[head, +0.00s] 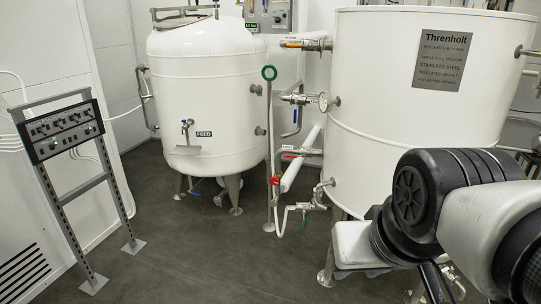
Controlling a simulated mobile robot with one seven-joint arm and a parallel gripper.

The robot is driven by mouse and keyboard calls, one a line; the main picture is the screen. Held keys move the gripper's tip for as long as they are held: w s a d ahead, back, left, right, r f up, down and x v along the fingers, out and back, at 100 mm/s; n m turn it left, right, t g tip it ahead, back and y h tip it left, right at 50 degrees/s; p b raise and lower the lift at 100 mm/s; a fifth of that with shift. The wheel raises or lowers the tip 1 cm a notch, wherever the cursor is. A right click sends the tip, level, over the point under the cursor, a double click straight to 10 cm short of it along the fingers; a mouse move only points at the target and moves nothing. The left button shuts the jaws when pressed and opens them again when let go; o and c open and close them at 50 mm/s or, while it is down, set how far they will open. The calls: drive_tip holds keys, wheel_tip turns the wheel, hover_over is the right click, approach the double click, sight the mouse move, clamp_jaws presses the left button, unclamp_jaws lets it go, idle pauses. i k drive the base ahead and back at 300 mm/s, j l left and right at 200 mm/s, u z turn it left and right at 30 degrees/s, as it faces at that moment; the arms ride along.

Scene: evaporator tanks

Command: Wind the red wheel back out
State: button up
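A small red wheel or knob (274,180) shows in the head view, low on the upright pipe between the two white tanks. It is too small to tell how far it is wound. A thin red handle (290,156) lies on a valve just above and to the right of the red wheel. My arm fills the lower right, well to the right of the red wheel. My gripper is not in view.
The large tank marked Threnholt (385,110) stands at the right, partly behind my arm. The tank marked FEED (215,105) stands left of centre. A control panel stand (62,130) is at the left. The grey floor (185,245) between is clear.

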sight(274, 181)
drive_tip(key=i+j+z, duration=0.15)
drive_tip(key=i, duration=0.45)
drive_tip(key=i+j+z, duration=0.15)
drive_tip(key=i+j, duration=0.2)
drive_tip(key=i, duration=0.25)
drive_tip(key=i+j+z, duration=0.2)
drive_tip(key=i+j, duration=0.15)
drive_tip(key=i, duration=0.2)
drive_tip(key=i+j+z, duration=0.15)
drive_tip(key=i+j, duration=0.3)
drive_tip(key=i, duration=0.1)
